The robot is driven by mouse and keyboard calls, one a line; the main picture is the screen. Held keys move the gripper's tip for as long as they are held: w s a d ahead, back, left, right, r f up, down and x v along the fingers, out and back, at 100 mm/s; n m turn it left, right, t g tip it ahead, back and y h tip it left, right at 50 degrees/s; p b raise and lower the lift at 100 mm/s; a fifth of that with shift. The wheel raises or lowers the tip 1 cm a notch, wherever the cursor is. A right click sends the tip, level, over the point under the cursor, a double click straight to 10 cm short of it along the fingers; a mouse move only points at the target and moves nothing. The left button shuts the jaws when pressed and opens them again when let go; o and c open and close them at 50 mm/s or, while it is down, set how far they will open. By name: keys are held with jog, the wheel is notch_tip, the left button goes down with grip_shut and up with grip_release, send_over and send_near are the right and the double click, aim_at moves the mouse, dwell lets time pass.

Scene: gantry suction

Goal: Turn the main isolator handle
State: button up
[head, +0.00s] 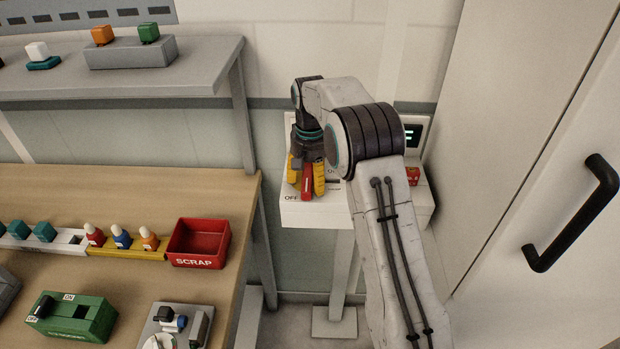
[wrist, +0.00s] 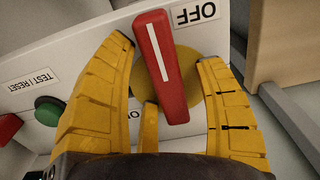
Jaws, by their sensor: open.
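The main isolator handle (wrist: 162,65) is a red bar with a white line, set on a yellow disc (wrist: 194,80) on a white panel. In the wrist view its lined end points up the picture, beside the upside-down OFF label (wrist: 195,14). In the head view the red handle (head: 307,183) shows between the yellow fingers of my gripper (head: 306,187), near the OFF label (head: 291,197).
A green button (wrist: 49,110) marked TEST/RESET and a red part (wrist: 8,127) lie left in the wrist view. A wooden bench (head: 130,190) with a red SCRAP bin (head: 199,242) stands left. A tall cabinet with a black handle (head: 572,215) stands right.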

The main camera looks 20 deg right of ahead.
grip_shut()
dwell(0.4)
jog(key=shift+s, duration=0.1)
